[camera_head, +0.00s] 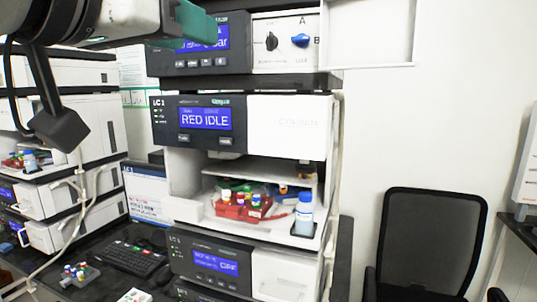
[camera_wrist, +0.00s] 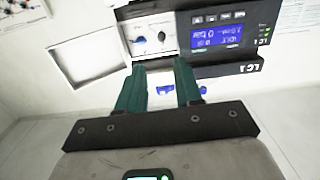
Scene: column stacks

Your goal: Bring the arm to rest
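My gripper (camera_head: 197,24) shows at the top left of the head view, with its teal fingers in front of the upper instrument module (camera_head: 262,70). In the wrist view my gripper (camera_wrist: 160,66) has its two teal fingers apart, with nothing held between them. The wrist picture appears upside down. A panel with a black knob (camera_head: 272,41) and a blue knob (camera_head: 300,40) is beyond the fingers. I cannot tell how far the fingertips are from it. My dark arm (camera_head: 65,20) reaches in from the upper left.
Another stack is at left. A keyboard (camera_head: 132,258) and small vial rack (camera_head: 80,274) lie on the bench. A black chair (camera_head: 430,240) stands right.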

